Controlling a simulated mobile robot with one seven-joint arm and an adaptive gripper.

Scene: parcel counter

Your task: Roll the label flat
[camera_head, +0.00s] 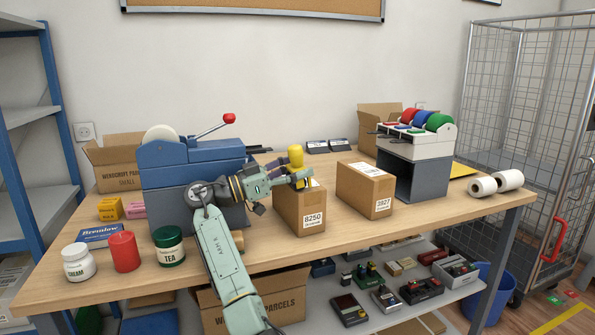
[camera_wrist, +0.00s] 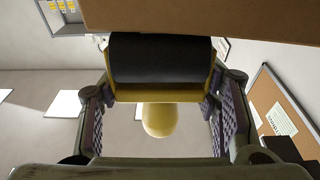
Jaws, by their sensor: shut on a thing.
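My gripper (camera_head: 287,178) is shut on a hand roller with a yellow frame and knob (camera_head: 296,156) and a dark roller drum (camera_wrist: 160,58). In the wrist view the roller sits between both fingers, and its drum is close to a brown box face (camera_wrist: 220,18). In the head view it stands upright at the top of the parcel marked 8250 (camera_head: 288,212). A pale label edge (camera_head: 316,183) shows on top of that parcel, partly hidden by the roller and gripper. I cannot tell whether the drum touches the label.
A blue machine with a red-knobbed lever (camera_head: 190,165) is behind my arm. A tape dispenser stand (camera_head: 415,150) is further right. Jars and a red candle (camera_head: 124,251) stand at front left. Bare counter (camera_head: 440,205) lies at right.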

